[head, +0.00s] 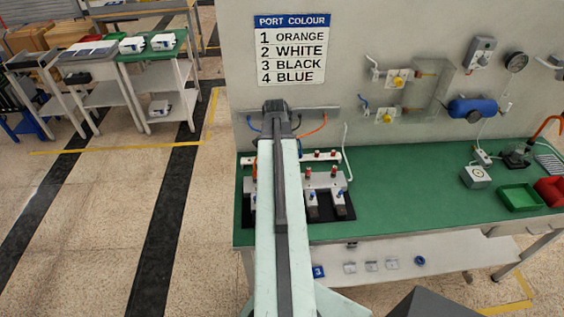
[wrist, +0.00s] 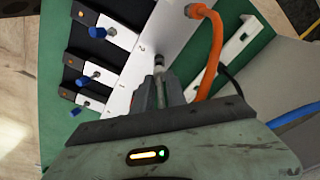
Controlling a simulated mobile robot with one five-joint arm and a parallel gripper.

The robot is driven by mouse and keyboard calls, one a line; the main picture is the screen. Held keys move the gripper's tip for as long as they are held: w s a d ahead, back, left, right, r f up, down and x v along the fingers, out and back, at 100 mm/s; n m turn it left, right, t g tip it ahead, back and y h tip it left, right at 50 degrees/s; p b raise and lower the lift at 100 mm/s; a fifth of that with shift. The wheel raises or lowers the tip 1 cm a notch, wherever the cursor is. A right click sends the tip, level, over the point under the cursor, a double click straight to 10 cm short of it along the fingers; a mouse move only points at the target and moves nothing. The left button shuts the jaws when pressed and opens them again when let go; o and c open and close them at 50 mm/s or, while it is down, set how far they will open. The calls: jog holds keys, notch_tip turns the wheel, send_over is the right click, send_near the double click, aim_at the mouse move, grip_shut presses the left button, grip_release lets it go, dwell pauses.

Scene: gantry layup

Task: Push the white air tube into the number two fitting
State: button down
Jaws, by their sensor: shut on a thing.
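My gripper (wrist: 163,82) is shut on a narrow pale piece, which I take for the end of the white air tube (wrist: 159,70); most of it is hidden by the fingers. The fingertips are over the white manifold (wrist: 168,32), beside the printed 2. The number two fitting (wrist: 158,57) is small here, right at the fingertips; I cannot tell whether the tube is inside it. In the head view my arm covers the gripper and part of the manifold (head: 325,180).
A thick orange tube (wrist: 214,45) curves close beside my gripper into another fitting. A blue tube (wrist: 292,116) hangs at the right. Blue-tipped valves (wrist: 97,32) sit to the left. The port colour sign (head: 291,50) pairs 2 with white. The green bench (head: 410,180) is clear mid-right.

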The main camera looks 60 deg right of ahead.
jog(key=shift+f+b, duration=1)
jog(key=shift+f, duration=0.15)
jog(key=c, duration=1.3)
grip_release()
jog(key=shift+r, duration=0.1)
jog(key=r+p, duration=0.5)
jog(key=a+r+p, duration=0.1)
jog(key=r+p, duration=0.2)
jog(key=shift+w, duration=0.1)
jog(key=shift+f, duration=0.2)
